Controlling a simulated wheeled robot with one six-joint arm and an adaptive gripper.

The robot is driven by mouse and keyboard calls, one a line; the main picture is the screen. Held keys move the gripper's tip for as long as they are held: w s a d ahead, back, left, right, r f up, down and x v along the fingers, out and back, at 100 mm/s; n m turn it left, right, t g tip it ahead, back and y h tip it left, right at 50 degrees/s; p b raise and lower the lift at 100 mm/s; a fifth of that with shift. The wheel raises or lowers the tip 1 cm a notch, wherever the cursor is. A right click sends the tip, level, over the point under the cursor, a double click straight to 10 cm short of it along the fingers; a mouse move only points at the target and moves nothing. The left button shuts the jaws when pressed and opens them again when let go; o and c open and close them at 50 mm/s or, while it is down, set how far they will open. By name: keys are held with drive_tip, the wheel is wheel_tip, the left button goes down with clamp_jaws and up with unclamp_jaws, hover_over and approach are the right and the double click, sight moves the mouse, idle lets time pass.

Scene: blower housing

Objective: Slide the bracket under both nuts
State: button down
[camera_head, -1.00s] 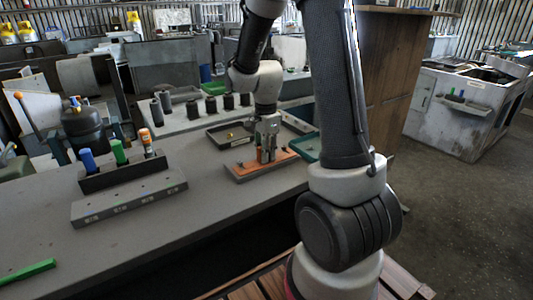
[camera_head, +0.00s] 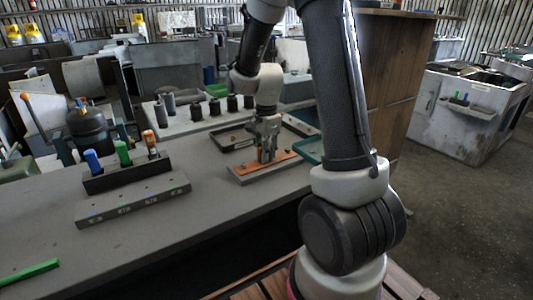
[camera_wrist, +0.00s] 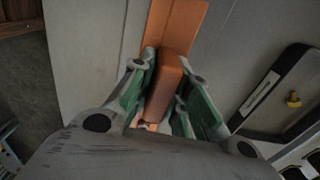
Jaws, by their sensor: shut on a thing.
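The orange bracket (camera_head: 279,159) lies on a low grey plate (camera_head: 258,177) on the bench, and its flat strip also shows in the wrist view (camera_wrist: 184,22). A raised orange block, seemingly part of the bracket, stands between my fingers. My gripper (camera_head: 266,158) points down over the plate. In the wrist view my gripper (camera_wrist: 162,95) has its green-lined fingers shut on this raised block from both sides. The nuts cannot be made out; the fingers and the small scale hide that part. Whether the bracket is under them cannot be told.
A dark tray (camera_head: 232,139) with a small brass-coloured piece is behind the plate. A green tray (camera_head: 309,150) is close on the right. A grey block with blue, green and orange-topped tools (camera_head: 128,178) stands left. The bench front between is clear.

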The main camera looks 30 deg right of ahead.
drive_tip(key=c, duration=1.3)
unclamp_jaws()
drive_tip(key=shift+s+f, duration=0.2)
drive_tip(key=shift+o, duration=0.3)
drive_tip(key=o, duration=0.4)
drive_tip(key=shift+o, duration=0.2)
drive_tip(key=shift+w, duration=0.1)
drive_tip(key=shift+r, duration=4.05)
